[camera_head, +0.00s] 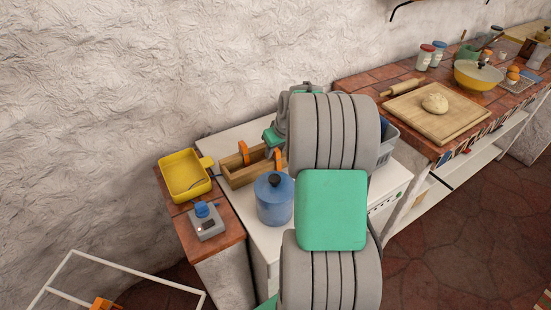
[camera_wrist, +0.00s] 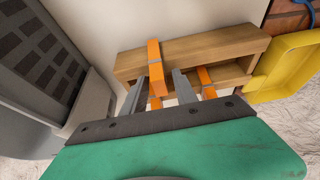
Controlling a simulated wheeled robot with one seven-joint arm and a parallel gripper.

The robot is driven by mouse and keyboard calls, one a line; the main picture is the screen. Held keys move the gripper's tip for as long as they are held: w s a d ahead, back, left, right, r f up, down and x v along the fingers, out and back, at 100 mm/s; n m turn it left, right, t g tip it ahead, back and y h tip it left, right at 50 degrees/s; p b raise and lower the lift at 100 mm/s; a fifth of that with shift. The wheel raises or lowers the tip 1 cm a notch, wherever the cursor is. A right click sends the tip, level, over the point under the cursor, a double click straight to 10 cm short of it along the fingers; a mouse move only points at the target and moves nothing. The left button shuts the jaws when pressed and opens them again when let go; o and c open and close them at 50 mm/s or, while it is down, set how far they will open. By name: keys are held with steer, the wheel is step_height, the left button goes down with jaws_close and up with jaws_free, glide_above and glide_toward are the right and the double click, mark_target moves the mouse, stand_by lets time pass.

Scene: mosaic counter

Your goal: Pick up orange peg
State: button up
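A wooden box (camera_head: 236,180) stands on the white counter top, and it also shows in the wrist view (camera_wrist: 205,45). One orange peg (camera_head: 243,152) stands upright at its left part. Another orange peg (camera_head: 278,159) is at its right end, close to my gripper. In the wrist view my gripper (camera_wrist: 158,88) is open, with its two grey fingers on either side of the nearer peg (camera_wrist: 154,55). Small gaps seem to show beside that peg. The other peg (camera_wrist: 206,78) is just outside the right finger. My arm hides part of the counter in the head view.
A blue lidded canister (camera_head: 274,205) stands in front of the box. A yellow tray (camera_head: 180,160) and a grey device with a blue top (camera_head: 207,226) are to the left. The rough wall (camera_head: 130,80) is close behind.

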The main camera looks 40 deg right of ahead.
jaws_close()
steer(key=shift+r, duration=0.15)
stand_by(0.4)
